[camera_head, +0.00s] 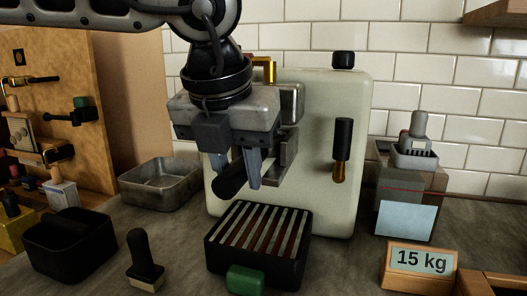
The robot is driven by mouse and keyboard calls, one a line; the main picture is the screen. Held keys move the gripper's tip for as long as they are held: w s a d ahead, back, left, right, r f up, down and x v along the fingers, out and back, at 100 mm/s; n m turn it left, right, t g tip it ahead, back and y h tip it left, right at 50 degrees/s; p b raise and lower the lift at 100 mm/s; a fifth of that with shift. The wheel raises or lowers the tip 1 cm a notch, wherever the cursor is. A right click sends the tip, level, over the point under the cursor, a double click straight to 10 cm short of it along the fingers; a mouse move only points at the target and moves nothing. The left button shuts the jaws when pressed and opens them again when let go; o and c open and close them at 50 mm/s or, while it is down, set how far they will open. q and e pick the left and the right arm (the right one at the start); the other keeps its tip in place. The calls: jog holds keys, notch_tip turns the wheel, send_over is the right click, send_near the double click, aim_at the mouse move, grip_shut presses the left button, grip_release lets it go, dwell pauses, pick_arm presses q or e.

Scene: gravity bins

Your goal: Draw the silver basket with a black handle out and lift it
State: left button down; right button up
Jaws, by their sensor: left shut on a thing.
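The silver basket (285,149) is at the front of the cream machine, partly hidden behind my left gripper. Its black handle (229,183) points toward the lower left. My left gripper (239,177) comes down from above with its fingers around the black handle and is shut on it. The handle is above the slatted drip tray (213,249) and apart from it. Whether the basket still touches the machine (312,100) is hidden. My right gripper is not in view.
A green block (248,279) is at the drip tray's front. A black bin (70,245), a tamper-like tool (144,258) and a metal pan (160,184) stand left. Another black handle (342,139) is on the machine.

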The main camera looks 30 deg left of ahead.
pick_arm(q)
jog(key=shift+s+d+b, duration=0.25)
jog(key=shift+s+b, duration=0.05)
jog(key=shift+s, duration=0.6)
jog(key=shift+s+d+b, duration=0.2)
jog(key=shift+s+b, duration=0.1)
jog(key=shift+s, duration=0.75)
jog(key=shift+s+d+b, duration=0.2)
jog(key=shift+s+b, duration=0.1)
jog(key=shift+s, duration=0.5)
jog(key=shift+s+d+b, duration=0.2)
jog(key=shift+s+b, duration=0.1)
jog(key=shift+s, duration=0.45)
jog(key=shift+w, duration=0.3)
jog(key=shift+a, duration=0.1)
notch_tip(320, 180, up, 7)
jog(key=p, duration=0.5)
send_over(222, 176)
jog(key=s, duration=0.2)
jog(key=shift+s+d, duration=0.15)
jog(key=shift+d, duration=0.15)
